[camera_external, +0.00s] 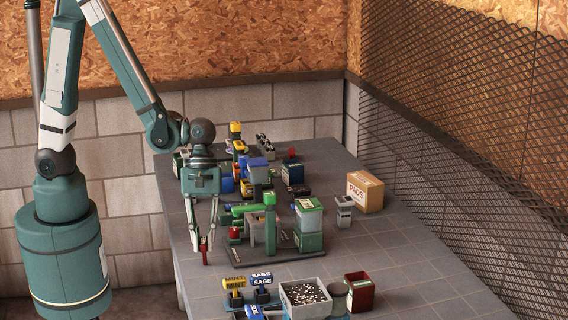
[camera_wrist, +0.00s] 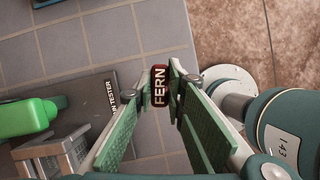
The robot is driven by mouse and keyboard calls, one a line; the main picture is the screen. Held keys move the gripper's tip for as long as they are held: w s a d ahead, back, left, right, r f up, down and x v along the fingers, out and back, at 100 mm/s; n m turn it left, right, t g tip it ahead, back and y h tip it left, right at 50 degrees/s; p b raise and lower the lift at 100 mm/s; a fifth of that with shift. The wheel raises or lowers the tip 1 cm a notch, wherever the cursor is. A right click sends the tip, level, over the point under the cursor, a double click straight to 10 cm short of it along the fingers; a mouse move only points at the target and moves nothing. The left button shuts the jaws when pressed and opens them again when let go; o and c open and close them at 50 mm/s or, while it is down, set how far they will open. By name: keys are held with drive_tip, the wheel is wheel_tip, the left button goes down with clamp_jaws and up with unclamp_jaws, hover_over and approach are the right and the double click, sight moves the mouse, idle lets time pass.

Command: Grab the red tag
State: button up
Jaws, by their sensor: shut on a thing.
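The red tag (camera_wrist: 158,86) has white lettering that reads FERN. It stands between the fingertips of my gripper (camera_wrist: 160,92) in the wrist view, with the pads closed on it from both sides. In the external view, my gripper (camera_external: 206,240) points down over the left edge area of the table. The red tag (camera_external: 205,254) shows as a narrow red strip at its fingertips. I cannot tell whether the tag's lower end touches the table.
The tiled table (camera_external: 400,270) holds a green-topped soil tester (camera_external: 270,215) just right of my gripper. MINT (camera_external: 234,283) and SAGE (camera_external: 262,280) tags stand near the front, beside a tray of white-specked soil (camera_external: 305,297). A red bin (camera_external: 359,291) and a PADS box (camera_external: 366,192) stand farther right.

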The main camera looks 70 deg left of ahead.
drive_tip(key=shift+r+p, duration=1.45)
drive_tip(key=shift+r, duration=3.45)
